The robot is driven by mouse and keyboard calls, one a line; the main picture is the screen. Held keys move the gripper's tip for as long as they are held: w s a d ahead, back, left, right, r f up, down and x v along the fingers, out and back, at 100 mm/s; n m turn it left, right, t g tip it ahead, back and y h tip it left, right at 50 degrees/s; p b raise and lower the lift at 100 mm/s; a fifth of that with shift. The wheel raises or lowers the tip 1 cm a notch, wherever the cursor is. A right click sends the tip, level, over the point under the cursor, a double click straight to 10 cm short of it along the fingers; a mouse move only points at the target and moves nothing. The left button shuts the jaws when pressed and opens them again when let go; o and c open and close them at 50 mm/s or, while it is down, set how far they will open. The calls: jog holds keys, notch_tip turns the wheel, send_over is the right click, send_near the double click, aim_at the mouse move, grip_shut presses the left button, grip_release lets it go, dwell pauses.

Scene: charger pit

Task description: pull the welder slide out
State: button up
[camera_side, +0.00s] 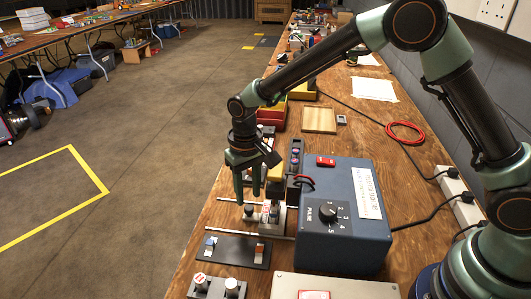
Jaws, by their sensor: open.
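The welder (345,215) is a blue box with a black dial marked PULSE, standing on the wooden bench. To its left is the slide (264,218), a small grey metal carriage with dark upright posts on two thin rods that run leftward. My gripper (249,199) points down over the slide's left part. Its fingers are open and spread, with the tips close to the posts. I cannot tell whether they touch the slide. The gripper and its fingers partly hide the slide's back.
A black panel with two switches (237,251) lies in front of the slide. Grey blocks with white-topped knobs (217,287) and a pale box (333,287) are nearer. A black strip of round parts (295,158) stands behind. A red cable (405,131) lies coiled at right.

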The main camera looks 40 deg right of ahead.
aim_at(249, 207)
jog(key=shift+f, duration=2.05)
jog(key=shift+c, duration=0.4)
grip_shut()
jog(key=shift+w+r, duration=0.1)
